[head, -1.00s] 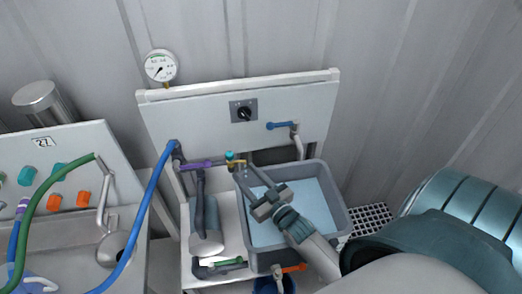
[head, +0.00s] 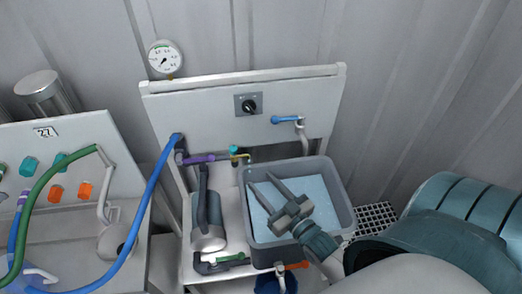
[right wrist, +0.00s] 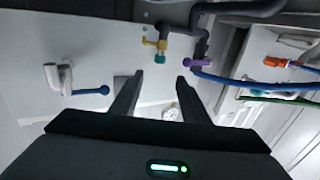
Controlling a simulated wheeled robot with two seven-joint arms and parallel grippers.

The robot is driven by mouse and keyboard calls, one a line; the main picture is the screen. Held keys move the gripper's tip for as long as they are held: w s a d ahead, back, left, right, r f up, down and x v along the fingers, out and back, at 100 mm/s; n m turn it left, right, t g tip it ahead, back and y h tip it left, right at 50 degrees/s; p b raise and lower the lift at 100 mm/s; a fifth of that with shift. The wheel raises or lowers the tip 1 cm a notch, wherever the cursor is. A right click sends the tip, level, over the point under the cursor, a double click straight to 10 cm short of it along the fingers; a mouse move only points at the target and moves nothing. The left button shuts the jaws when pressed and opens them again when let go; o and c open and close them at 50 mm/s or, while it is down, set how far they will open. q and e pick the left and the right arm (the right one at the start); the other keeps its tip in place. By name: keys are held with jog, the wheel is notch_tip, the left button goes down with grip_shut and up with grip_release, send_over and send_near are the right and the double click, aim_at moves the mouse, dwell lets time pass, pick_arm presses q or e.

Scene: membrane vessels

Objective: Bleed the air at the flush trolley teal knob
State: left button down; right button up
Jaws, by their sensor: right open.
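The small teal knob (head: 234,149) sits on the brass bleed fitting (head: 241,156) at the front of the flush trolley panel (head: 205,108), above the tub's left back corner. In the right wrist view the teal knob (right wrist: 159,59) hangs beside the yellow fitting (right wrist: 150,43), beyond the fingertips. My right gripper (head: 262,182) is open and empty over the grey tub, right of and nearer than the knob, apart from it. Its two fingers also show in the right wrist view (right wrist: 158,78). My left gripper is not in view.
A purple-handled valve (head: 200,158) is close left of the knob, joined to a blue hose (head: 152,205). A blue-handled valve (head: 286,119) is to the right. The tub (head: 347,205) holds pale blue water. A gauge (head: 165,57) stands above the panel.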

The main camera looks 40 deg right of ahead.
aim_at(233, 148)
jog(key=w+d+n+g+y+b, duration=0.1)
jog(key=d+n+y+b, duration=0.1)
jog(key=d+n+y, duration=0.2)
jog(key=d+y, duration=0.2)
jog(key=y, duration=0.1)
jog(key=shift+d+n, duration=0.3)
jog(key=shift+d, duration=0.05)
dwell(0.5)
jog(key=shift+w+r, duration=0.1)
jog(key=shift+w, duration=0.1)
jog(key=shift+f+p+x, duration=0.15)
jog(key=shift+p+x, duration=0.65)
jog(key=shift+x, duration=3.55)
jog(key=shift+f+p+x, duration=0.15)
jog(key=shift+p+x, duration=0.65)
jog(key=shift+x, duration=3.5)
jog(key=shift+a, duration=0.1)
jog(key=c, duration=1.1)
